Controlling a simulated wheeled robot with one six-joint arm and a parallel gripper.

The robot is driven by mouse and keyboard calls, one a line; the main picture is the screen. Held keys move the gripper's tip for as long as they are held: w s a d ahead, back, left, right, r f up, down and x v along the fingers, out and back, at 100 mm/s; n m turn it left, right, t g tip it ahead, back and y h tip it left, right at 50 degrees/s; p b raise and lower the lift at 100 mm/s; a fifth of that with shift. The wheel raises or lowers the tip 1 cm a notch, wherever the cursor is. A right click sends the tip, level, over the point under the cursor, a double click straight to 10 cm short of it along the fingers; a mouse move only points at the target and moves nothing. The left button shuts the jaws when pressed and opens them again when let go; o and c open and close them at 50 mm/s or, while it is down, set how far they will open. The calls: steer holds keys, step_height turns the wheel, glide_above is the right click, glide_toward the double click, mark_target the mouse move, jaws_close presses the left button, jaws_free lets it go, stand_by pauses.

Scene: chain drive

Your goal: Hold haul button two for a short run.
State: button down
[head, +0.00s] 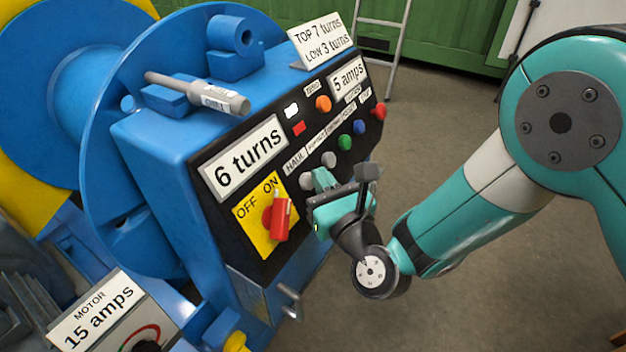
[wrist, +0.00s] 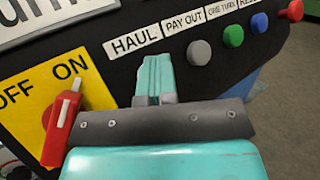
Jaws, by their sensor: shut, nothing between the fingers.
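The control panel has a row of round buttons under printed labels. A grey button (head: 306,180) under the HAUL label shows in the head view. In the wrist view that spot below the HAUL label (wrist: 137,42) is covered by my fingers. My gripper (head: 317,186) is shut and empty, with its teal fingertips (wrist: 154,62) pointing at the panel at the HAUL button. I cannot tell whether they touch or press it. No mark reading "two" is legible.
A grey PAY OUT button (wrist: 199,53) sits right of my fingers, then green (wrist: 234,36), blue and red ones. A red rotary switch (head: 278,216) on a yellow plate points toward ON, left of my gripper.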

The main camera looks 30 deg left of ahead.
steer(key=shift+d+b, duration=0.1)
steer(key=shift+b, duration=0.2)
steer(key=shift+s+d+r+b, duration=0.1)
steer(key=shift+d+r+b, duration=0.25)
steer(key=shift+d+b, duration=0.6)
steer(key=shift+a, duration=0.25)
steer(key=d+b, duration=0.1)
steer(key=b, duration=0.1)
steer(key=d+r+b, duration=0.1)
steer(key=d, duration=0.1)
steer(key=d+r+b, duration=0.1)
steer(key=b, duration=0.1)
steer(key=shift+s+d+r+b, duration=0.15)
steer(key=shift+d+b, duration=0.1)
steer(key=shift+b, duration=0.05)
